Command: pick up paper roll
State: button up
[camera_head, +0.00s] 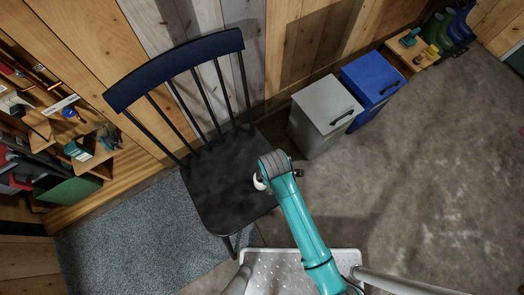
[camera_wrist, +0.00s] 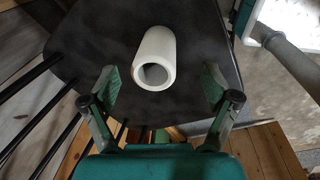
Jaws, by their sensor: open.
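In the head view only a small white edge of the roll (camera_head: 259,183) shows beside my wrist, which hides the remainder. My gripper (camera_wrist: 160,86) is open. Its two fingers stand apart on either side of the roll, with clear space between each finger and the roll, and nothing is held.
The chair's backrest (camera_head: 175,70) rises at the back left. A grey bin (camera_head: 322,115) and a blue bin (camera_head: 372,85) stand to the right of the chair. Shelves with tools (camera_head: 65,130) line the left wall. The concrete floor at the right is clear.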

jog(key=shift+n+g, duration=0.5)
jog(key=shift+n, duration=0.3)
jog(key=shift+w+a+f, duration=0.2)
jog(key=shift+a+f, duration=0.25)
jog(key=shift+f, duration=1.1)
jog(key=shift+w+a+f, duration=0.25)
jog(key=shift+a+f, duration=0.25)
jog(key=shift+f, duration=1.1)
jog(key=shift+w+a+f, duration=0.2)
jog(key=shift+a+f, duration=0.25)
jog(key=shift+f, duration=1.1)
jog(key=c, duration=1.2)
